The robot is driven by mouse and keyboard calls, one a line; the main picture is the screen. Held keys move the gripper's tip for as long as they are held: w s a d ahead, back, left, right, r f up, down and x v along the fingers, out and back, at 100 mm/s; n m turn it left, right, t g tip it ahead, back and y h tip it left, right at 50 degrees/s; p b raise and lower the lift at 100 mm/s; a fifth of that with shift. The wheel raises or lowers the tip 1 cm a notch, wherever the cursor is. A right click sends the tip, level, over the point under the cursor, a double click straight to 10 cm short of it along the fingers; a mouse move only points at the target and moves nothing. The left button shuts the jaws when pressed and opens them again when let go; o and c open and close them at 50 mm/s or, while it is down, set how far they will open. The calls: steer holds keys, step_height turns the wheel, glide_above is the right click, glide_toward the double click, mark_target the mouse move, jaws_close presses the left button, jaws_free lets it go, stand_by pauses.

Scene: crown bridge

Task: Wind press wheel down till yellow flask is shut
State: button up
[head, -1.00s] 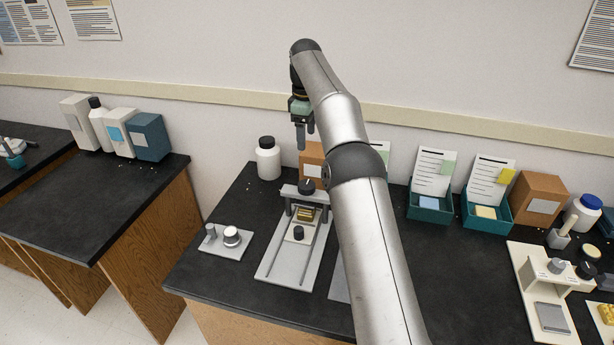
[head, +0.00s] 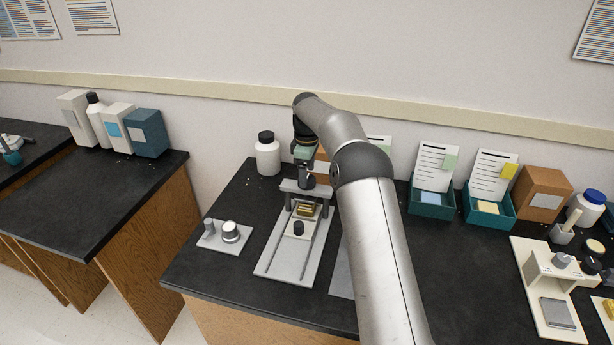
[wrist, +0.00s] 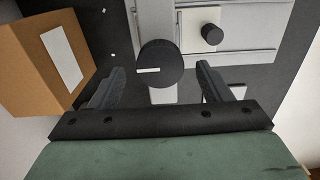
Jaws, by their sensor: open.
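The press (head: 285,262) stands on the dark bench, a grey base with two posts and a crossbar. Its black wheel (head: 308,183) sits on top of the crossbar. In the wrist view the round wheel (wrist: 160,58) with a white mark lies between my fingertips, with a gap on both sides. The yellow flask (head: 306,209), a gold block, sits under the crossbar; its seam is too small to judge. My gripper (head: 306,174) is open, pointing down over the wheel; it also shows in the wrist view (wrist: 160,76).
A small black knob (head: 298,228) stands on the pale plate in front of the flask. A white bottle (head: 267,156) is behind left, a cardboard box (wrist: 45,60) close behind. A small plate with metal pieces (head: 224,234) lies left. Teal trays (head: 432,204) stand right.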

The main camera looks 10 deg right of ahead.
steer(key=shift+f, duration=1)
steer(key=shift+c, duration=0.2)
steer(key=c, duration=0.9)
